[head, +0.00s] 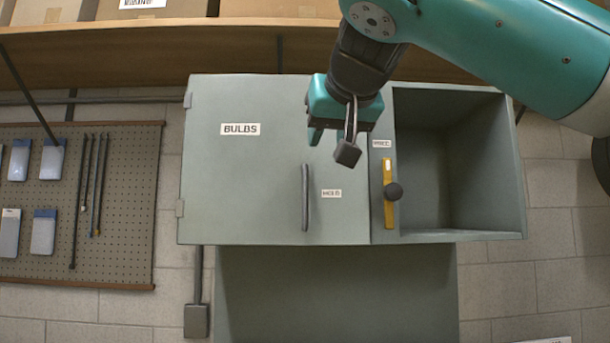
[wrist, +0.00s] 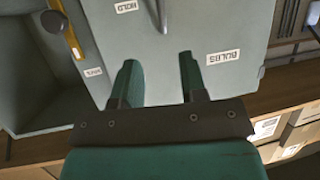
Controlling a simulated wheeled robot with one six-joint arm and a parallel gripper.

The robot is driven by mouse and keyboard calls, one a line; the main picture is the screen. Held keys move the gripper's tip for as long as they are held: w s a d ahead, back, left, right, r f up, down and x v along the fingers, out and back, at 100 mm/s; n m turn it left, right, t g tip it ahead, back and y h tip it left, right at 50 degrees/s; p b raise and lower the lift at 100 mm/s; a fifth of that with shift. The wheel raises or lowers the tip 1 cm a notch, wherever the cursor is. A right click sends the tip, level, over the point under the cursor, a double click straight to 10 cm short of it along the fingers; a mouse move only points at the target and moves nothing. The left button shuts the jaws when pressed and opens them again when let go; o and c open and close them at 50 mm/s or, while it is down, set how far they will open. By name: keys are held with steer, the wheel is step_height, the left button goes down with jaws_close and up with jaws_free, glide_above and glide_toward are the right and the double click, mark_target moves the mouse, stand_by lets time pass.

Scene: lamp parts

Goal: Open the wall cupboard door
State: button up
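The wall cupboard's grey-green door (head: 240,175), labelled BULBS, looks shut, with hinges on its left edge. A dark vertical handle (head: 305,215) stands on its right half beside a small label. In the wrist view the handle (wrist: 160,14) is at the top, beyond my fingers. A yellow bar (head: 389,214) with a dark knob (head: 393,191) stands upright on the strip right of the door, apart from the door's edge. My gripper (head: 332,142) is open and empty, in front of the door above the handle. In the wrist view both fingers (wrist: 160,78) are spread apart.
An open, empty compartment (head: 430,165) adjoins the door on the right. A wooden shelf (head: 150,50) with boxes runs above the cupboard. A pegboard (head: 115,200) with hanging packets and cables is on the left. A grey panel (head: 335,295) lies below; bare wall shows around.

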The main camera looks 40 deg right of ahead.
mark_target(306, 185)
steer(key=x, duration=1.7)
steer(key=shift+f, duration=0.25)
jaws_close()
